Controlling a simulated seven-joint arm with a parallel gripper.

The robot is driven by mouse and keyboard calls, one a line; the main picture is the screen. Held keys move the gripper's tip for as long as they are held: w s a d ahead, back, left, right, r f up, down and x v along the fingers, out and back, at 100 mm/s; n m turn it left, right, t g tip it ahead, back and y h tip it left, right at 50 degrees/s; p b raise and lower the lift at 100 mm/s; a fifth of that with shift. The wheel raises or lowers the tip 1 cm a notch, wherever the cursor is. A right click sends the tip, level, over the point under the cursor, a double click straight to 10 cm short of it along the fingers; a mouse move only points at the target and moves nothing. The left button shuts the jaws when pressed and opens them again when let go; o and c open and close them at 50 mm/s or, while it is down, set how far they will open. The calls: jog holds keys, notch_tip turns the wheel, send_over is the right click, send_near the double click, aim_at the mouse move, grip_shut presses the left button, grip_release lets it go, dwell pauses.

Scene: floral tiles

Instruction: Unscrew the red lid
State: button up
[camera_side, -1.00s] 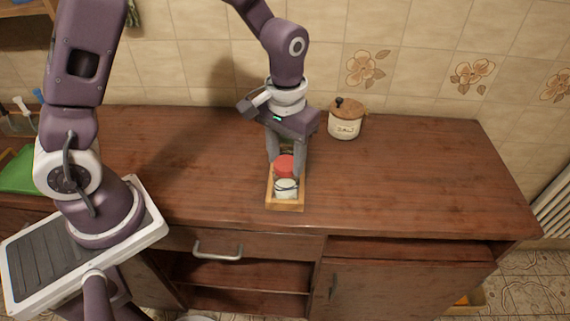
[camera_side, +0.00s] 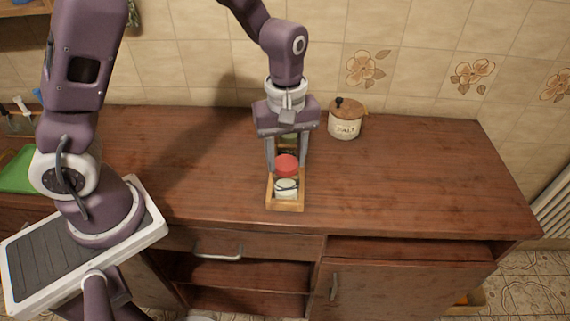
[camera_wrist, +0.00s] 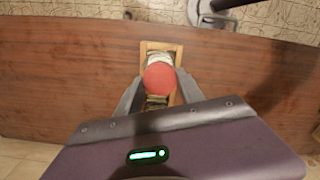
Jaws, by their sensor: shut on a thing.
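The red lid (camera_side: 286,165) is on a glass jar (camera_side: 287,187) with pale contents, at the near end of a narrow wooden tray (camera_side: 287,206). In the wrist view the red lid (camera_wrist: 159,77) is round and sits between the fingers. My gripper (camera_side: 286,165) points down from above with one finger on each side of the lid and is shut on it. It also shows in the wrist view (camera_wrist: 157,84). I cannot tell whether the lid has turned on the jar. Another jar (camera_side: 289,139) stands behind in the tray, mostly hidden by my gripper.
A salt pot (camera_side: 345,122) with a wooden lid stands at the back against the tiled wall, right of the tray. A green board (camera_side: 18,172) lies at the far left. The wooden counter (camera_side: 420,170) is clear to the right.

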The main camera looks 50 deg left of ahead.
aim_at(286, 162)
jog(key=n, duration=0.5)
jog(key=o, duration=1.1)
jog(key=shift+r, duration=1.55)
jog(key=o, duration=0.5)
jog(key=c, duration=0.4)
